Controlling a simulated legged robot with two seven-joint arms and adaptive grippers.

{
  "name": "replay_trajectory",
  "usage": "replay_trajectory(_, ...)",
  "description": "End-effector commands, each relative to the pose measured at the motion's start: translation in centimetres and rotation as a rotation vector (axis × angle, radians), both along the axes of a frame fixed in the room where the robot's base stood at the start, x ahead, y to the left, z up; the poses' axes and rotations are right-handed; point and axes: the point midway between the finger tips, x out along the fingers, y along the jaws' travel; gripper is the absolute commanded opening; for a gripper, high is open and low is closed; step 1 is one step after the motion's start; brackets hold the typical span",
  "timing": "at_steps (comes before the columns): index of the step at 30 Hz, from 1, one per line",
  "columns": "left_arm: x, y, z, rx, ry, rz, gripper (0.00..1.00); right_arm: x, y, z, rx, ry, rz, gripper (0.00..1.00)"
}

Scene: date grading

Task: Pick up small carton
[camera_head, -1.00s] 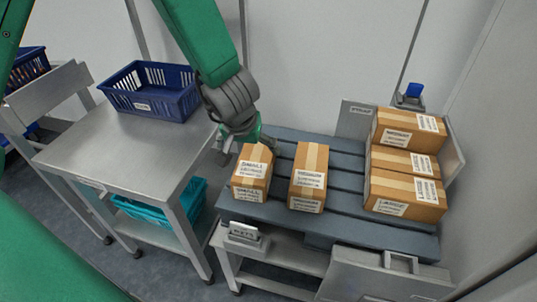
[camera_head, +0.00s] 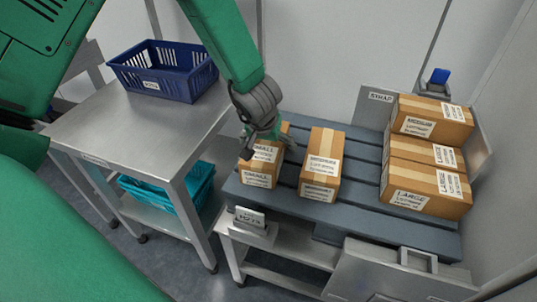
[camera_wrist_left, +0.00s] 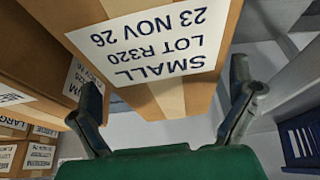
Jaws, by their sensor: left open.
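The small carton (camera_head: 257,174), brown with tan tape and white labels reading SMALL, stands at the left end of the slatted grey-blue rack (camera_head: 330,212). My left gripper (camera_head: 268,146) is over its top, with its fingers spread; it hides part of the carton. In the left wrist view the small carton (camera_wrist_left: 180,95) fills the upper middle, and the open fingers of my left gripper (camera_wrist_left: 165,80) lie to either side of it. I cannot tell whether they touch it. My right gripper is not in view.
A medium carton (camera_head: 321,165) stands close to the right of the small one. Several cartons, one a large carton (camera_head: 425,190), are at the rack's right end. A dark blue basket (camera_head: 165,86) sits on the steel table (camera_head: 135,125); a teal basket (camera_head: 170,188) is below.

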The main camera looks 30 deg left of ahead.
Motion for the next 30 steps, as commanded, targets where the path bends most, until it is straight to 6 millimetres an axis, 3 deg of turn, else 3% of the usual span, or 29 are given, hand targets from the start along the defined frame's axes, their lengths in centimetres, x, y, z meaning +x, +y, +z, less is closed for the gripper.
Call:
replay_trajectory(1, 0.3, 0.2, -1.4, -0.001, 0.002, 0.002, 1.00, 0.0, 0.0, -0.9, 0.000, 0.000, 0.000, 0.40)
replay_trajectory(4, 0.8, 0.4, -2.5, -0.001, 0.002, 0.002, 1.00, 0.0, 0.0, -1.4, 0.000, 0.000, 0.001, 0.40)
replay_trajectory(11, 0.9, 0.3, -2.5, 0.004, 0.001, 0.001, 1.00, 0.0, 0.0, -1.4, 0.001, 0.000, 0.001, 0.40)
replay_trajectory(12, 0.9, 0.3, -2.5, 0.005, 0.002, 0.000, 0.96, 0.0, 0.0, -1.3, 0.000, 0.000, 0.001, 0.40)
replay_trajectory(17, 0.9, 0.2, -2.5, 0.004, 0.002, 0.000, 0.40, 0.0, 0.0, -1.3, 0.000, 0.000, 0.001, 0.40)
replay_trajectory(18, 0.9, 0.2, -2.5, 0.003, 0.003, -0.001, 0.35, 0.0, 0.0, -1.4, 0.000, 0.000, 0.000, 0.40)
replay_trajectory(30, 1.0, 0.3, -2.2, 0.002, 0.001, 0.000, 0.34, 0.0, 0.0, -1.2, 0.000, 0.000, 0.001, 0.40)
